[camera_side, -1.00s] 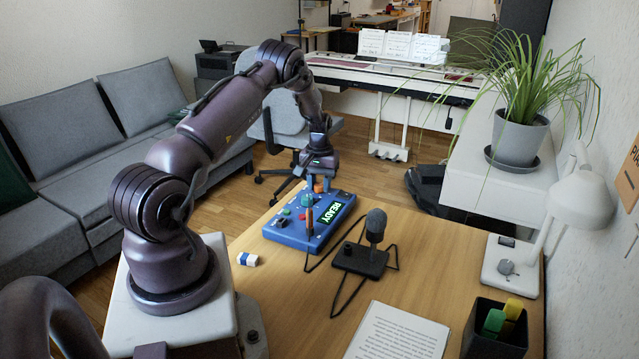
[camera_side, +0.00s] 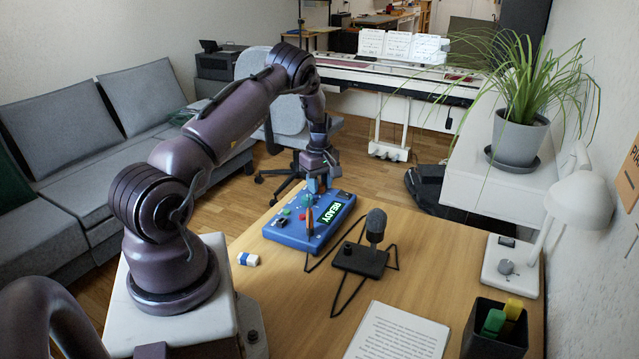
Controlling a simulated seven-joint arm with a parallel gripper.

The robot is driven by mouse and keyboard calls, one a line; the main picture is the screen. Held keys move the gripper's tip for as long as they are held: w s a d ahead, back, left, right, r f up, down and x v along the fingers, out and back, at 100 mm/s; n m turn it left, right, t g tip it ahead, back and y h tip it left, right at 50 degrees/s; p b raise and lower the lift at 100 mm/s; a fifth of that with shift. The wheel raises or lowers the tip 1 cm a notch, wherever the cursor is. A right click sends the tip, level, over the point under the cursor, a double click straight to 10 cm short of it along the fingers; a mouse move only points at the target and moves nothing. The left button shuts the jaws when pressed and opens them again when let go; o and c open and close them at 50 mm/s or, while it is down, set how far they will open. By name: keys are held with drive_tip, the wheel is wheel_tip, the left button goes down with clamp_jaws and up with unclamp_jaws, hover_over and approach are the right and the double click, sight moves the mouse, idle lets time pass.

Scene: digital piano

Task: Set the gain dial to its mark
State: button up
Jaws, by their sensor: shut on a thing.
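The blue control box (camera_side: 268,231) lies on the wooden desk, with a lit green display (camera_side: 335,210) reading READY. My gripper (camera_side: 317,187) is at the box's far end, pointing down, and is shut on a small dial there. The fingers hide nearly all of this dial, and I cannot read any label or mark by it. A green knob (camera_side: 306,200) stands just in front of the gripper. Nearer on the box are a green button (camera_side: 286,212), a red button (camera_side: 301,217), a dark knob (camera_side: 280,222) and an upright orange-brown piece (camera_side: 310,221).
A microphone (camera_side: 376,224) on a black base (camera_side: 360,260) stands close right of the box, with dark cables around it. A small blue and white block (camera_side: 248,259) lies at the left desk edge. Paper (camera_side: 398,335), a pen cup (camera_side: 494,330) and a lamp (camera_side: 580,195) are at right.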

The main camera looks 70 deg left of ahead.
sight(320, 185)
drive_tip(key=shift+n, duration=0.6)
drive_tip(key=o, duration=0.9)
wheel_tip(320, 185, up, 13)
drive_tip(key=shift+r, duration=0.1)
idle(0.5)
